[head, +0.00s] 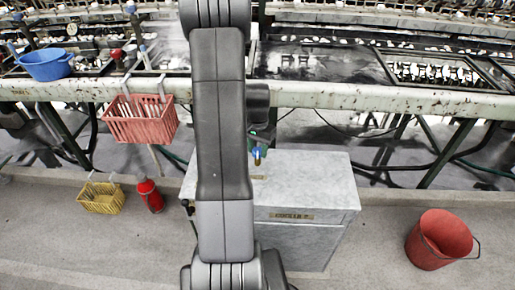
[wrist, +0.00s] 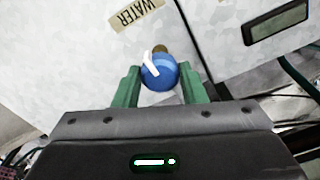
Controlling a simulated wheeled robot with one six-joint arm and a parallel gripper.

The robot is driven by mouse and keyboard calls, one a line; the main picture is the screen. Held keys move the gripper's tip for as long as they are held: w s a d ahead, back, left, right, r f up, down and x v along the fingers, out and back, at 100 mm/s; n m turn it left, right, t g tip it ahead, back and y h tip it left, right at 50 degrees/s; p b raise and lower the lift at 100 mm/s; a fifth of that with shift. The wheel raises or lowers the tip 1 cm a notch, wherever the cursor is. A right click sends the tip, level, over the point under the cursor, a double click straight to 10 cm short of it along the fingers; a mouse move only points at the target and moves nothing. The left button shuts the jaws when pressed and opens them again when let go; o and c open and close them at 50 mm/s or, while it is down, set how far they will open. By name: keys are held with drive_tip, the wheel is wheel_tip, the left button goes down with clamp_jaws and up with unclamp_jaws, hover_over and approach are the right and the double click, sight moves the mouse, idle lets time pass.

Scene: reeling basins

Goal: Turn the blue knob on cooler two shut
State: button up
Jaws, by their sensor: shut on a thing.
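The cooler (head: 300,228) is a grey box below the basin rail, with a label plate (head: 291,216) on its front that seems to read COOLER 2. The blue knob (wrist: 160,73) has a white pointer mark and sits by a brass stem and a WATER label (wrist: 128,13) in the wrist view. My gripper (wrist: 160,88) has green fingers on both sides of the knob and is shut on it. In the head view the knob (head: 257,153) shows small beside my arm, which hides part of the cooler.
A red bucket (head: 440,240) stands on the floor at right. A red basket (head: 141,118) hangs on the rail (head: 330,97). A yellow basket (head: 102,198) and a red extinguisher-like bottle (head: 150,195) are at left. A blue basin (head: 45,64) sits above. Floor between cooler and bucket is clear.

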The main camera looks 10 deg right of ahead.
sight(258, 150)
drive_tip(key=shift+m, duration=0.3)
idle(0.4)
drive_tip(key=o, duration=1)
wheel_tip(258, 150, up, 14)
drive_tip(key=shift+f+p, duration=0.1)
drive_tip(key=shift+p, duration=0.75)
wheel_tip(258, 150, down, 14)
drive_tip(key=shift+r+b, duration=0.1)
drive_tip(key=shift+b, duration=0.75)
drive_tip(key=shift+r, duration=0.1)
